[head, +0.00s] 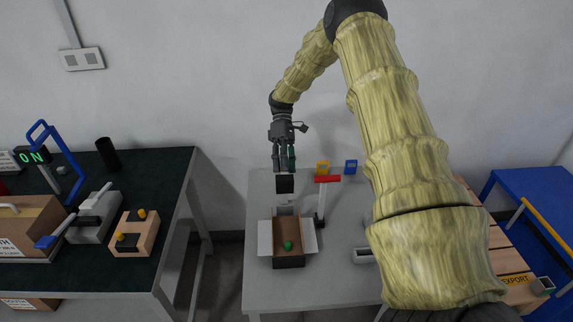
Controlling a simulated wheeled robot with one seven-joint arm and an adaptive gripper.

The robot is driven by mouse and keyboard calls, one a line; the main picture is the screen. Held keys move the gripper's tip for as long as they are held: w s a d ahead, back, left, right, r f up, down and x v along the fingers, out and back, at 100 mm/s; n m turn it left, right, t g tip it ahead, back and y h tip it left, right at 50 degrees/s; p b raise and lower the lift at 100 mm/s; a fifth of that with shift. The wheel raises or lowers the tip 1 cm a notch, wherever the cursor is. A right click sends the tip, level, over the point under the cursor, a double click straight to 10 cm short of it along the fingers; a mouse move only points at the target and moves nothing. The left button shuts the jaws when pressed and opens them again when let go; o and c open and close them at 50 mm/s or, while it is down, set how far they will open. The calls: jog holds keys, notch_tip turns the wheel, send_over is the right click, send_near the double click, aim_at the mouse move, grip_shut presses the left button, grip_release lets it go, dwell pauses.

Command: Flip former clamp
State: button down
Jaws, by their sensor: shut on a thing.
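My gripper (284,163) points down over the far left part of the grey middle table. Its fingers are shut on a black block (285,184), just behind the open carton. A small pale part (286,201) shows below the block; I cannot tell whether they are joined. A clamp-like piece with a red bar (327,179) on a grey upright (320,206) stands right of the gripper. I cannot tell for sure which part is the former clamp. The open carton (265,238) has its side flaps spread and a green item (288,245) inside.
Small yellow (322,168) and blue (351,166) pieces stand at the table's back. The dark left bench (180,185) holds a blue-handled device (92,218) and a wooden block (134,236). A blue table (530,205) stands right. My arm hides the middle table's right side.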

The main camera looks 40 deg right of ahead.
jog(key=shift+s+a+f, duration=0.1)
jog(key=shift+s+f, duration=0.05)
jog(key=shift+f, duration=0.8)
jog(key=c, duration=1.3)
grip_release()
jog(key=shift+o, duration=1.3)
jog(key=shift+w+f, duration=0.4)
jog(key=shift+w, duration=0.15)
jog(key=shift+s+r, duration=0.1)
jog(key=shift+r, duration=0.3)
jog(key=shift+c, duration=1.1)
jog(key=shift+d+f, duration=0.15)
jog(key=shift+d, duration=0.1)
jog(key=shift+a, duration=0.1)
